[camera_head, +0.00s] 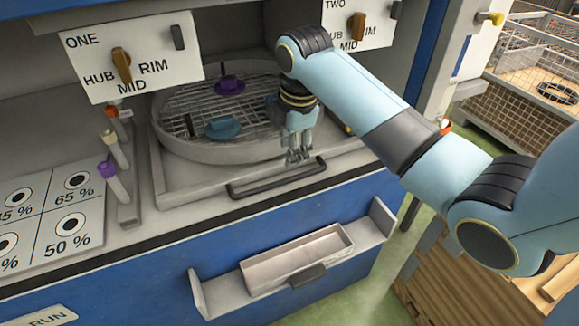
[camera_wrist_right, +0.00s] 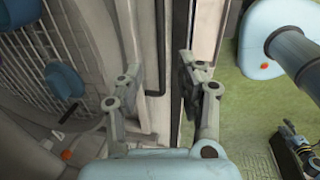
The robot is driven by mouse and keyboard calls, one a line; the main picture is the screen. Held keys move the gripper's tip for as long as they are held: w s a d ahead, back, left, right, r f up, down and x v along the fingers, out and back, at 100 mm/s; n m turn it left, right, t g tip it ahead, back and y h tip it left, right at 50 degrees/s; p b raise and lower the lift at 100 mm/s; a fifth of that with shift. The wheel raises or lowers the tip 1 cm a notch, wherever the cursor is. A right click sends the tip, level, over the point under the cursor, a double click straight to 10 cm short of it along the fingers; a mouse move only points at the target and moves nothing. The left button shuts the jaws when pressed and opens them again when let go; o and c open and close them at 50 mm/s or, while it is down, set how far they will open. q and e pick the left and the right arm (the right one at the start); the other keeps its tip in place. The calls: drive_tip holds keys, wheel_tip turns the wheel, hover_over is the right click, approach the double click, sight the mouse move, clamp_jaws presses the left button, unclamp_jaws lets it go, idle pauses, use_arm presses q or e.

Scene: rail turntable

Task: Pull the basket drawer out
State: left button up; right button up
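The basket drawer (camera_head: 172,190) is a grey tray bearing a round wire basket (camera_head: 170,137). It sits in the bay of the blue cabinet, with a black bar handle (camera_head: 262,184) along its front. My right gripper (camera_head: 299,157) points down over the drawer's front edge, just behind the handle in the head view. In the right wrist view my right gripper (camera_wrist_right: 160,78) has its fingers spread, with the drawer's front edge running between them. A dark bar there is partly hidden by the right-hand finger; I cannot tell whether they touch. My left gripper is not visible.
Purple (camera_head: 229,86) and blue (camera_head: 223,128) pieces lie in the basket. Signs ONE (camera_head: 130,55) and TWO (camera_head: 357,22) hang above. Below the front edge, a shelf carries a shallow tray (camera_head: 297,259). Vials (camera_head: 116,150) stand left. A wooden crate (camera_head: 465,285) stands right.

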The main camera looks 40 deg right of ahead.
sight(288, 178)
drive_tip(key=b+x, duration=0.1)
drive_tip(key=x, duration=0.9)
drive_tip(key=shift+s+d+f, duration=0.1)
drive_tip(key=shift+f, duration=0.15)
clamp_jaws()
